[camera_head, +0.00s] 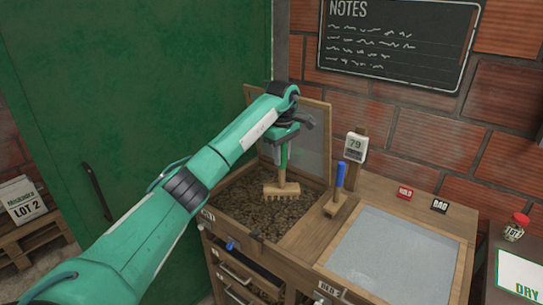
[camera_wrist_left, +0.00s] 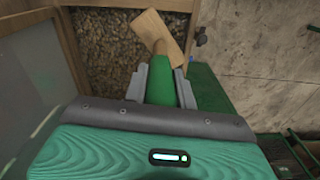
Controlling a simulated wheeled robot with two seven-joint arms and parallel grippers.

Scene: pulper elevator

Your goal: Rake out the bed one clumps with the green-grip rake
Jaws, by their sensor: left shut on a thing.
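My left gripper (camera_head: 284,138) is shut on the green grip of the rake (camera_head: 283,188). The rake is upright, its wooden toothed head low over bed one (camera_head: 228,208), at or on the brown clumpy material; I cannot tell how deep the teeth sit. In the left wrist view the gripper (camera_wrist_left: 164,82) holds the green grip, and the wooden head (camera_wrist_left: 157,36) shows beyond it over the bed (camera_wrist_left: 105,48). The bed's lid stands open behind. My right gripper is in neither view.
A blue-handled tool (camera_head: 337,190) stands on the divider right of bed one. Bed two (camera_head: 392,255) has a pale, flat surface. A meter reading 79 (camera_head: 356,147), a red HOLD tag (camera_head: 405,192) and a black BAD tag (camera_head: 440,205) are behind it. A green door (camera_head: 130,90) fills the left.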

